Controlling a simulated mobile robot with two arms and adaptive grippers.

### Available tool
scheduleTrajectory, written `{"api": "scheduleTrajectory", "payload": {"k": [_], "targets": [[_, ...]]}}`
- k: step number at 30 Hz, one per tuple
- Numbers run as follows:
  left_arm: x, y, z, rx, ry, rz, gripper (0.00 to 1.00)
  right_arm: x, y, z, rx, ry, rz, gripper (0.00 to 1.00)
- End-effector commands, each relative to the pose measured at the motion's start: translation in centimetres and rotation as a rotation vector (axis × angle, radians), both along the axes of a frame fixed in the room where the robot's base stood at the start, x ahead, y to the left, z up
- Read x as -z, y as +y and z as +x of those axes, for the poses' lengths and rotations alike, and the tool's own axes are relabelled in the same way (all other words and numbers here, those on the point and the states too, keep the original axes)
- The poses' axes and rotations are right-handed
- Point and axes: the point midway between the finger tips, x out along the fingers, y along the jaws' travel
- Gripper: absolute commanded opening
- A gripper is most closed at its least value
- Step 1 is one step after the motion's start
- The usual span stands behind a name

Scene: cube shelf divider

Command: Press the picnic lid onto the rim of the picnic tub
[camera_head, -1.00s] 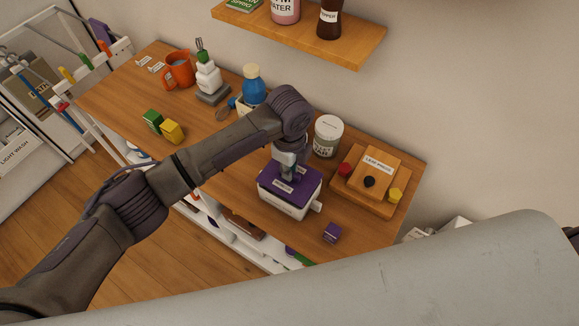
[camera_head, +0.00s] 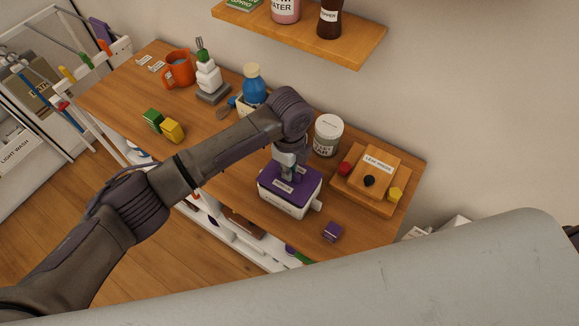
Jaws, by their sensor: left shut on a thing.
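The purple picnic lid (camera_head: 303,184) lies over the top of the white picnic tub (camera_head: 281,206) near the front edge of the wooden table. It looks about level on the rim; I cannot tell whether it is fully seated all round. My left gripper (camera_head: 287,174) points down onto the middle of the lid and is shut on the lid's handle, which the fingers mostly hide. My right gripper is not in view.
A small purple cube (camera_head: 332,231) lies to the right of the tub. A leaf press (camera_head: 374,177) and a white-lidded jar (camera_head: 328,136) stand behind. Green (camera_head: 153,119) and yellow (camera_head: 172,131) cubes lie left, with clear table between.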

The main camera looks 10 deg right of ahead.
Motion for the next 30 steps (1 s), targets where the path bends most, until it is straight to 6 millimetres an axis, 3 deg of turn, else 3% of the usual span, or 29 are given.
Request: {"api": "scheduleTrajectory", "payload": {"k": [24,25,30], "targets": [[1.9,0.0,0.0,0.0,0.0,0.0,0.0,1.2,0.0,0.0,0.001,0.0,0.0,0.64],[1.9,0.0,0.0,0.0,0.0,0.0,0.14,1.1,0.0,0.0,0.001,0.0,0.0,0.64],[1.8,0.0,0.0,0.0,0.0,0.0,0.42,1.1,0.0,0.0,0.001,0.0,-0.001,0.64]]}}
